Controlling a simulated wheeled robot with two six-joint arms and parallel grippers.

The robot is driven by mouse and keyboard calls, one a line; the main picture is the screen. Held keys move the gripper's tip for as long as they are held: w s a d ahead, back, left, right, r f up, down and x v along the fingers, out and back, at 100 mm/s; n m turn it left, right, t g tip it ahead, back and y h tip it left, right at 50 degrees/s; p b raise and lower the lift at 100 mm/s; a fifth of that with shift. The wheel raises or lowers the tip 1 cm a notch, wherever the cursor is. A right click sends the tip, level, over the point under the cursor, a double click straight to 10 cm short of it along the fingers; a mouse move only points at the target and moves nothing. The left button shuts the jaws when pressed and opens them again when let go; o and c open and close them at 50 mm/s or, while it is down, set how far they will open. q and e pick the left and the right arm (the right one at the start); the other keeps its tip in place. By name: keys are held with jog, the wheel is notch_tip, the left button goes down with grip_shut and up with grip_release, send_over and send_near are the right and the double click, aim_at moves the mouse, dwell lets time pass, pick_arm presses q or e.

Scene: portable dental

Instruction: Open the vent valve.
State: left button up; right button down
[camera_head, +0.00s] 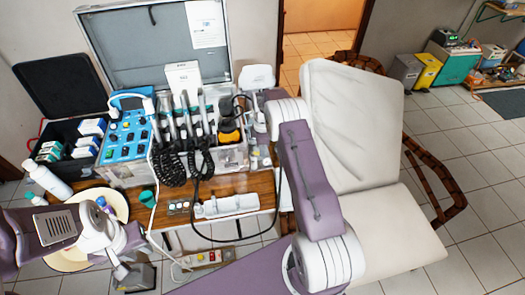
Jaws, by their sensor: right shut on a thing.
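The dental unit is an open metal case (235,160) with a blue control panel (126,130), handpieces and black coiled hoses. My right arm reaches up from the lower right. My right gripper (245,99) is at the case's right end, beside an orange-and-black bottle (229,133). It is shut on a small part there, apparently the vent valve, which the gripper and dark parts largely hide. My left gripper (124,268) hangs at the lower left, in front of the table and away from the unit. Its fingers are too small and unclear to read.
A cream dental chair (350,125) stands close to the right of my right arm. A power strip (207,257) lies below. Open tiled floor is at right.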

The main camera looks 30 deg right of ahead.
jog(key=shift+w+r, duration=0.1)
dwell(0.4)
jog(key=c, duration=1.5)
grip_release()
jog(key=shift+o, duration=0.2)
notch_tip(320, 180, up, 9)
jog(key=shift+b, duration=0.45)
